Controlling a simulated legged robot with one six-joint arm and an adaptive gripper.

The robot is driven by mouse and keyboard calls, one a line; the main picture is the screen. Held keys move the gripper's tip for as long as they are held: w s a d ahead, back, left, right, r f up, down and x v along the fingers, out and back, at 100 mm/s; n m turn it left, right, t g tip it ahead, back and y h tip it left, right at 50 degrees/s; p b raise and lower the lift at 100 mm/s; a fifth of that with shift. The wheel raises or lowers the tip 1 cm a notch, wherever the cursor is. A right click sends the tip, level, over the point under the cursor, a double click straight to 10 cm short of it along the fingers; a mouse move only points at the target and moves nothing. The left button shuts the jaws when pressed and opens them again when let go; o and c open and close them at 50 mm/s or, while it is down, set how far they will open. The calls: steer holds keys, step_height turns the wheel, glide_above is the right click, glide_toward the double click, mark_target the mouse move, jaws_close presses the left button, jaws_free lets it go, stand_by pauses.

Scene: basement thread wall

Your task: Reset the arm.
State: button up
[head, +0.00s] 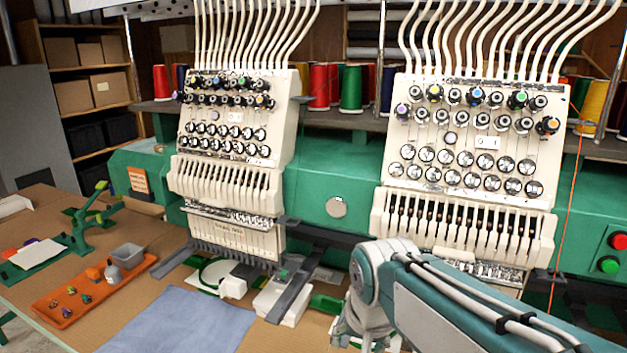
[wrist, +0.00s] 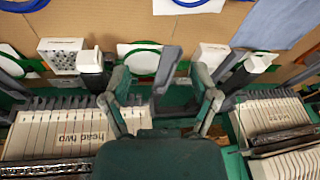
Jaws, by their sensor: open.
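My gripper (wrist: 162,78) shows in the wrist view with its two fingers spread apart and nothing held between them. It hangs over the embroidery machine's front, between two white needle heads. One head labelled "head two" (wrist: 85,132) is on the left and another head (wrist: 280,112) is on the right. A dark grey bracket-like part (wrist: 167,68) shows beyond and between the fingers; I cannot tell how close it is. In the head view my arm reaches in from the lower right, in front of the right needle head (head: 475,130). My fingertips are not clear there.
The left needle head (head: 235,120) stands over hoops near the table (head: 30,270). An orange tray (head: 75,300) with small parts, a green stand (head: 90,215) and a blue cloth (head: 180,322) lie on the table. An orange thread (head: 567,215) hangs at the right, near red and green buttons (head: 609,264).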

steer(key=s+d+n+t, duration=0.2)
steer(key=s+d, duration=0.6)
steer(key=s, duration=0.3)
steer(key=shift+d+f+h, duration=0.2)
steer(key=shift+d+h, duration=0.05)
steer(key=shift+h, duration=0.15)
stand_by(1.0)
